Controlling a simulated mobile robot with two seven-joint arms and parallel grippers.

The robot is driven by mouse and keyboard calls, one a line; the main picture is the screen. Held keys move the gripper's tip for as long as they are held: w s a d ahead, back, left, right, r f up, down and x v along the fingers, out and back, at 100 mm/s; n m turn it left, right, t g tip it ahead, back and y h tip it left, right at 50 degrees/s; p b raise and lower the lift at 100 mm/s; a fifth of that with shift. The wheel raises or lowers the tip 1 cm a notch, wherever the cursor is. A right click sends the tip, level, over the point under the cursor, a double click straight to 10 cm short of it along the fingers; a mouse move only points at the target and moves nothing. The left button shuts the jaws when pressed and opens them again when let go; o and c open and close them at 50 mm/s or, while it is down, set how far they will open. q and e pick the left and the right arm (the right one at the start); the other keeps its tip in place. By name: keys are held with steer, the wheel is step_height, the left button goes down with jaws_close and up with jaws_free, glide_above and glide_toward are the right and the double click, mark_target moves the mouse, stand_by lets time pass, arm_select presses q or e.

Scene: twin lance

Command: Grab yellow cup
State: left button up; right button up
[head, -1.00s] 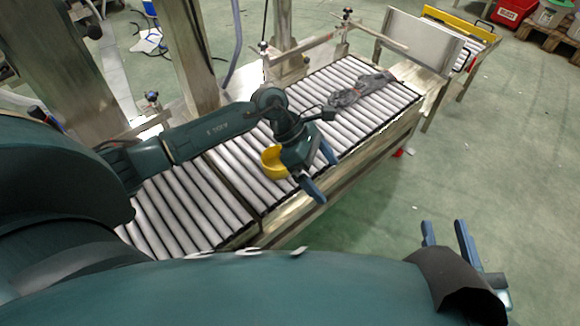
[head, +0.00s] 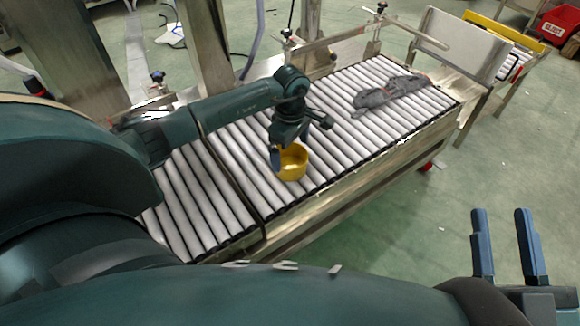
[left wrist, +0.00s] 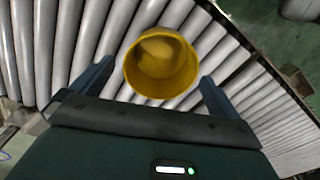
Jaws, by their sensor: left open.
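The yellow cup (head: 293,164) stands on the roller conveyor (head: 213,205) near its front edge. My left gripper (head: 284,153) is at the cup, pointing down; in the head view it partly hides the cup's left side. In the left wrist view the open mouth of the cup (left wrist: 162,64) faces the camera, between the two spread fingers of the left gripper (left wrist: 155,72). Gaps show between cup and fingers. My right gripper (head: 500,213) is open and empty at the lower right, over the floor.
A crumpled grey item (head: 392,92) lies further along the rollers. A metal side rail (head: 345,195) edges the conveyor. Metal posts (head: 205,40) stand behind it. A red bin (head: 557,22) is at the far right. The green floor in front is clear.

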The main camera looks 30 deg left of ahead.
mark_target(290, 160)
arm_select(q)
step_height(290, 160, down, 4)
steer(key=shift+s+f+b, duration=0.1)
steer(key=shift+f+b, duration=0.05)
steer(key=shift+b, duration=0.9)
steer(key=shift+f, duration=0.3)
steer(key=shift+a, duration=0.1)
steer(key=c, duration=0.9)
arm_select(e)
steer(key=shift+w+d+r+n+t+y, duration=0.15)
steer(key=shift+r+n+t+y, duration=0.15)
steer(key=shift+r+n+y, duration=0.45)
steer(key=shift+w+d+r+n+t+y, duration=0.1)
steer(key=shift+r+n+t+y, duration=0.2)
steer(key=shift+r+n+y, duration=0.4)
arm_select(q)
steer(key=shift+r, duration=0.1)
steer(key=shift+c, duration=0.2)
arm_select(e)
steer(key=shift+r, duration=0.25)
